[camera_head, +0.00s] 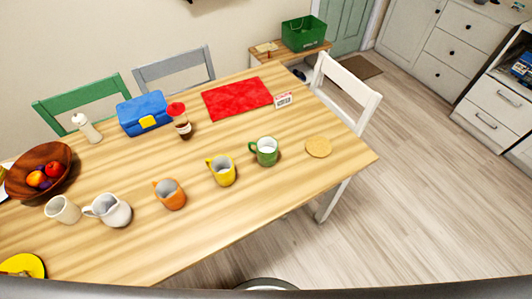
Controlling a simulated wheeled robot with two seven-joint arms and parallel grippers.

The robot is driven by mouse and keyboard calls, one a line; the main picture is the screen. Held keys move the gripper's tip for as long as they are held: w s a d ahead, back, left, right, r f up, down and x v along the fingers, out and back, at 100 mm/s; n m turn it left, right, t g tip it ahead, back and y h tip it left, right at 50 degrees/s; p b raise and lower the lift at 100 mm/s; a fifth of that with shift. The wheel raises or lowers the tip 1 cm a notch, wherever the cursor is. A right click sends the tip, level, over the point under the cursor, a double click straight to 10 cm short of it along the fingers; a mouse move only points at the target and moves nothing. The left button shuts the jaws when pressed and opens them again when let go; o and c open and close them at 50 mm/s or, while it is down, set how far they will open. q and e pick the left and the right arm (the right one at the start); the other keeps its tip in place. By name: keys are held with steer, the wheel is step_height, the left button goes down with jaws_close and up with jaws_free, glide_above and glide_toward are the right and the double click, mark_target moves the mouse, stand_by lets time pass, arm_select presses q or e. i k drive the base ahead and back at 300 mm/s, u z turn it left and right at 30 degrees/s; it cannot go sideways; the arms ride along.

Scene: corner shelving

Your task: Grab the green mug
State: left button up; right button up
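The green mug (267,152) stands upright on the wooden table (320,189), toward the table's right end. Its handle points left in the picture. A yellow mug (222,171) stands just to its left, and a round cork coaster (318,147) lies to its right. Neither of my grippers is in view, so I cannot see whether they are open or shut.
An orange mug (171,194), a white mug (112,209) and a cream mug (62,209) continue the row leftward. Behind are a red mat (237,98) and a blue box (142,112). A white chair (345,90) stands at the far right end.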

mark_target(265, 160)
steer(key=k, duration=0.5)
steer(key=z, duration=1.75)
steer(key=i, duration=4.3)
steer(key=u, duration=3.85)
steer(key=i, duration=0.55)
steer(key=u, duration=0.05)
